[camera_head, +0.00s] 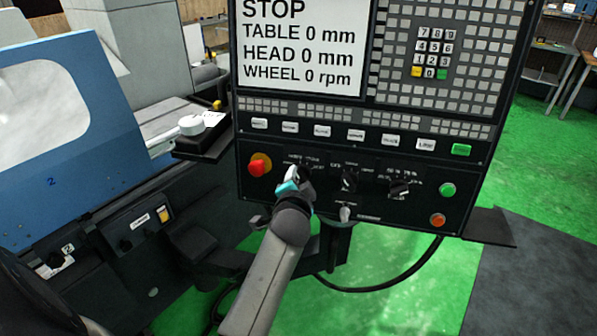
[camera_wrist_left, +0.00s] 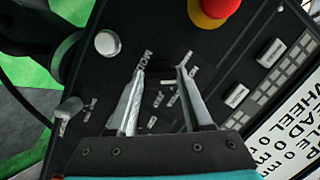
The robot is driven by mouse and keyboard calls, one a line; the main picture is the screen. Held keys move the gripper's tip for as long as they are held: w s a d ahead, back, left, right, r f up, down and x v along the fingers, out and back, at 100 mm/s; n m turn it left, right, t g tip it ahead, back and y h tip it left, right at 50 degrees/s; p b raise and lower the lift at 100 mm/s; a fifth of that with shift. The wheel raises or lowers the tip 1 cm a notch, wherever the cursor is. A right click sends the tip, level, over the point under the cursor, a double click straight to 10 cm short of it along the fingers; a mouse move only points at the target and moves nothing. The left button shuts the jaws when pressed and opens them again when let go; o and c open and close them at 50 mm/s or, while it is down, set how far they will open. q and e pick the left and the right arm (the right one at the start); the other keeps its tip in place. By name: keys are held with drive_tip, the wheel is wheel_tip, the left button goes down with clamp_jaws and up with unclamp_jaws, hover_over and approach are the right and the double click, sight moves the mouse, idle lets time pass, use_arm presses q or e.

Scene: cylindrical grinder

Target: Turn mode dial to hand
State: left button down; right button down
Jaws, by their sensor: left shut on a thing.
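The black control panel (camera_head: 262,209) faces me in the head view, with a row of dials below its buttons. My left gripper (camera_head: 303,174) is at the leftmost dial and hides most of it. In the left wrist view the two fingertips of my left gripper (camera_wrist_left: 161,73) are on either side of this dark dial (camera_wrist_left: 160,69), shut on it. Small white labels surround it, too blurred to read, so its setting cannot be told. A middle dial (camera_head: 348,180) and a right dial (camera_head: 398,188) stand clear of the gripper. My right gripper is not in view.
A red emergency knob (camera_head: 257,167) is just left of the gripper; it also shows in the wrist view (camera_wrist_left: 212,8). A grey lever knob (camera_head: 344,214) sits below the middle dial. The screen (camera_head: 300,45) reads STOP. A blue machine door (camera_head: 75,130) stands left.

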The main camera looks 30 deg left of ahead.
use_arm(q)
drive_tip(key=shift+n+h+p, duration=0.4)
drive_tip(key=shift+n+p, duration=1.2)
drive_tip(key=shift+n, duration=0.4)
drive_tip(key=shift+c, duration=1.6)
unclamp_jaws()
